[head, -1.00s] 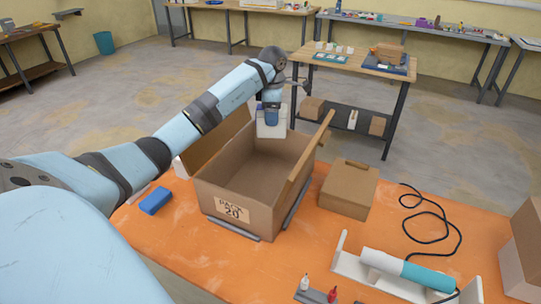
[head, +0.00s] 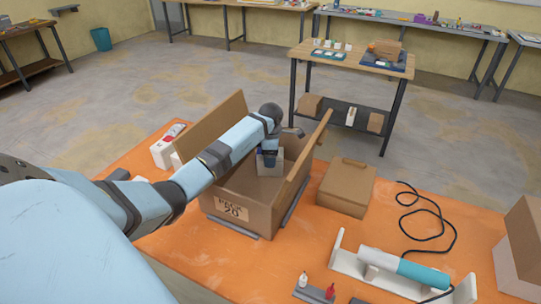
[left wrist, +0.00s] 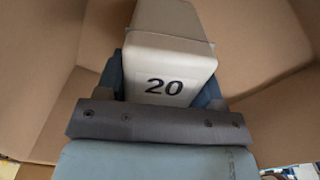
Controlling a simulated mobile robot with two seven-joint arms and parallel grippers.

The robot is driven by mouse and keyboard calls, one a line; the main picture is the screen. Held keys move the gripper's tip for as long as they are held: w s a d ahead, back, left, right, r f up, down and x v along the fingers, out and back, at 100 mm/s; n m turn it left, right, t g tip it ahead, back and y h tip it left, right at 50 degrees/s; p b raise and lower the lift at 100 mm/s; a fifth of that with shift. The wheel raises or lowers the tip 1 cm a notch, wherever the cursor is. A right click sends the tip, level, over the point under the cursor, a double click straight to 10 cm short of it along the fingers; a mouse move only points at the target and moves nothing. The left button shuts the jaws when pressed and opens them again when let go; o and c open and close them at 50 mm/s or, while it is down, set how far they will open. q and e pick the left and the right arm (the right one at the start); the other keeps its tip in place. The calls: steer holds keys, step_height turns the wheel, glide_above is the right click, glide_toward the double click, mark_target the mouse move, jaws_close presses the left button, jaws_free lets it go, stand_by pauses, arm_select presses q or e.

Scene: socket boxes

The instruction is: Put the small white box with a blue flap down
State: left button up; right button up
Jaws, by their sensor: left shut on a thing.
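The small white box (head: 278,166) is in my left gripper (head: 268,157), down inside the open cardboard carton (head: 262,216) marked PACK 20. In the left wrist view the white box (left wrist: 170,55) shows a black "20" on its near end, with the two blue-grey fingers (left wrist: 165,88) shut on its sides. Carton walls surround it there. I cannot make out its blue flap. I cannot tell whether its underside touches the carton floor. My right gripper is not in view.
A closed brown box (head: 346,188) stands right of the carton. A white stand with a white and teal cylinder (head: 420,272) and a black cable (head: 424,214) lie on the orange table. The carton's raised flaps (head: 308,160) flank my arm.

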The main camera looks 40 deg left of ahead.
arm_select(q)
steer(key=shift+f, duration=0.1)
steer(key=o, duration=1.2)
steer(key=shift+r, duration=0.45)
step_height(320, 180, up, 11)
steer(key=p, duration=0.7)
steer(key=shift+f, duration=0.15)
steer(key=shift+r, duration=0.4)
